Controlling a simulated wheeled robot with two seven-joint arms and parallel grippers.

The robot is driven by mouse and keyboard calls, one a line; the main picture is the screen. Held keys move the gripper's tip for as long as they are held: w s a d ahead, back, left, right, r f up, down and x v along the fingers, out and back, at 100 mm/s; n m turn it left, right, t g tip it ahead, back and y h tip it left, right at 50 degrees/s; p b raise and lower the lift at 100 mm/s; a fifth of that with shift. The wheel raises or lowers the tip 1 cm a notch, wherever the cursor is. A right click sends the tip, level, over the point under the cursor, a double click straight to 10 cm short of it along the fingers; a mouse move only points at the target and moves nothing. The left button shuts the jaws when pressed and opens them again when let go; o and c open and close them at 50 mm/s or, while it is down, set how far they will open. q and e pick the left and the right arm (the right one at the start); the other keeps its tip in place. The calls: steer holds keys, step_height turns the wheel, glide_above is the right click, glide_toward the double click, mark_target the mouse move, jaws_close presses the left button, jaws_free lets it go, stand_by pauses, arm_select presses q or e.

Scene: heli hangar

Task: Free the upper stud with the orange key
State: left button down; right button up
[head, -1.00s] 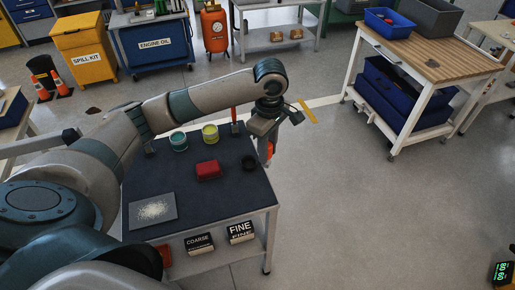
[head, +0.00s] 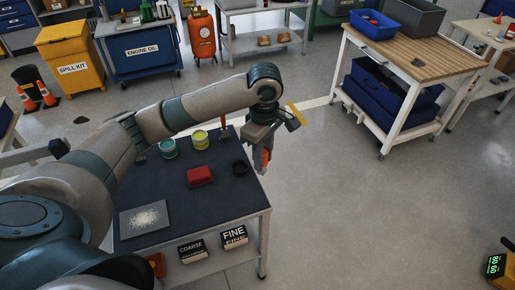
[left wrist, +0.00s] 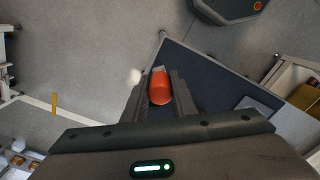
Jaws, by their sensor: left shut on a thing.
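My left gripper (head: 262,160) hangs at the right edge of the dark-topped table in the head view. It is shut on an orange thing, probably the orange key (left wrist: 160,88), whose rounded orange end shows between the two fingers in the left wrist view. The orange also shows at the fingertips in the head view (head: 265,156). The rest of the key is mostly hidden by the fingers. No stud can be made out in either view. My right gripper is not in view.
The dark table (head: 185,180) holds a red block (head: 199,176), a teal can (head: 168,148), a yellow can (head: 200,139), a black ring (head: 240,168) and a grey sheet (head: 146,219). A wooden-topped cart (head: 420,52) stands at the upper right. The floor between is clear.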

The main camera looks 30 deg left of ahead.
arm_select(q)
steer(key=s+d+f+m, duration=0.4)
steer(key=s+f+m, duration=0.5)
steer(key=m, duration=0.7)
steer(key=shift+s+d+f+m, duration=0.2)
steer(key=shift+s+d+m, duration=0.15)
steer(key=shift+s, duration=1.35)
